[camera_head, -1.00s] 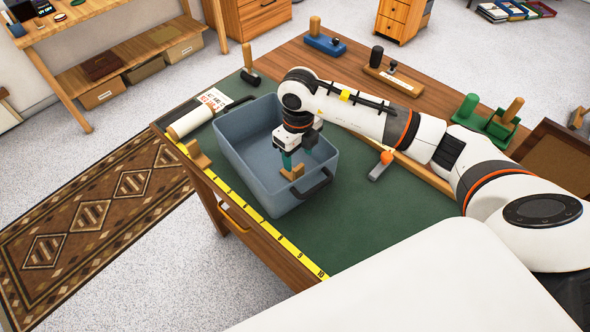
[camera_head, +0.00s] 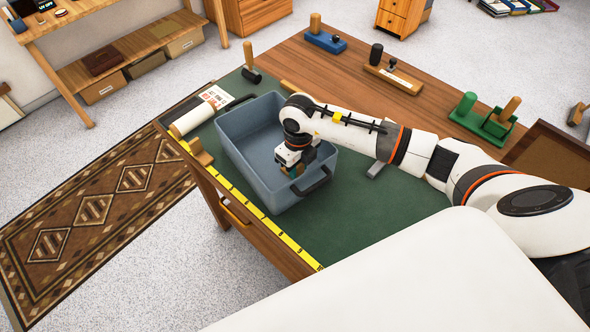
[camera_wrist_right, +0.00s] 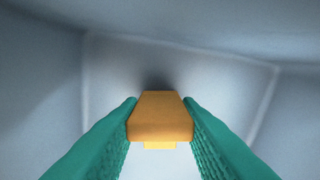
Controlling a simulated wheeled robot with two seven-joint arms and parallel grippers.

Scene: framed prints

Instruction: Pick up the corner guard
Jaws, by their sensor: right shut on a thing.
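The corner guard (camera_wrist_right: 160,116) is an orange-yellow wooden piece. In the right wrist view it sits between the two green fingers of my right gripper (camera_wrist_right: 160,108), which are shut on it from both sides. In the head view my right gripper (camera_head: 293,171) reaches down inside the grey-blue bin (camera_head: 240,160), near its front right end. The wrist and fingers hide most of the guard there. I cannot tell whether the guard touches the bin floor. My left gripper is not in view.
The bin walls stand close around my right gripper, with a black handle (camera_head: 312,183) at the near end. A white roll (camera_head: 192,118) and a wooden block (camera_head: 196,150) lie left of the bin. The green mat (camera_head: 350,230) is clear at the front.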

